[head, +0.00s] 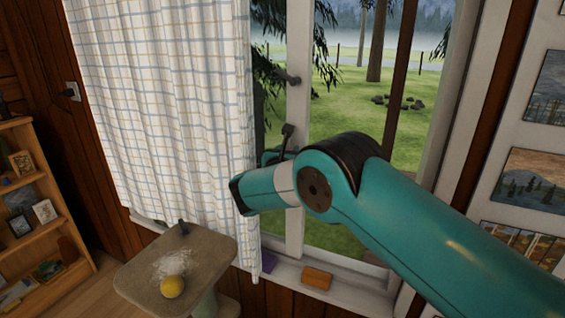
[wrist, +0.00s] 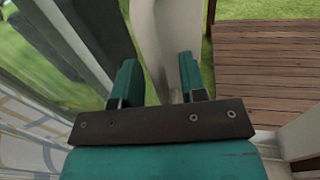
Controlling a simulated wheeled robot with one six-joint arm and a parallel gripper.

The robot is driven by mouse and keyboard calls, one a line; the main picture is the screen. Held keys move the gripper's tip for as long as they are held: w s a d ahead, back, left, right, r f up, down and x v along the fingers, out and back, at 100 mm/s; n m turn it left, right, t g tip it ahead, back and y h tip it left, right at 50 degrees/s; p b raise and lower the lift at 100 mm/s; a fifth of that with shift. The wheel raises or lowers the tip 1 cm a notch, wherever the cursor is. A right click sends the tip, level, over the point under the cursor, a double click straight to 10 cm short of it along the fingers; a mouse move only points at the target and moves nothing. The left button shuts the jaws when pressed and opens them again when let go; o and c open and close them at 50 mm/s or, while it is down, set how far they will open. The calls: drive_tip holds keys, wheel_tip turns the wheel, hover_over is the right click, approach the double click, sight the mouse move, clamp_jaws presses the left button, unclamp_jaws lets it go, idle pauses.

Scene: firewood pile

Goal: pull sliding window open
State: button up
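In the wrist view a white upright (wrist: 165,40) shows between and beyond the two teal fingers of my gripper (wrist: 157,78). The fingers are apart; I cannot tell whether either touches the upright. In the head view my gripper (head: 286,137) is at the bar, mostly hidden behind my arm. Glass (wrist: 45,55) lies left of the upright in the wrist view. Right of it, grass and decking show clearly.
A checked curtain (head: 165,110) hangs over the window's left side, close to my arm. An orange-brown block (head: 316,278) lies on the sill. A shelf (head: 45,245) stands far left.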

drive_tip(key=b+v, duration=0.3)
drive_tip(key=v, duration=1.4)
drive_tip(key=shift+r, duration=0.1)
drive_tip(key=s+d+m+g+y, duration=0.35)
drive_tip(key=d+m+g, duration=0.55)
drive_tip(key=d+m, duration=0.3)
drive_tip(key=s+r+m+g+y, duration=0.2)
drive_tip(key=s+m, duration=0.4)
drive_tip(key=s, duration=0.9)
drive_tip(key=s+r+m+g+y, duration=0.2)
drive_tip(key=s+m+g+y, duration=0.2)
drive_tip(key=s, duration=1.1)
drive_tip(key=m+g, duration=0.2)
drive_tip(key=m, duration=0.1)
drive_tip(key=shift+d, duration=0.4)
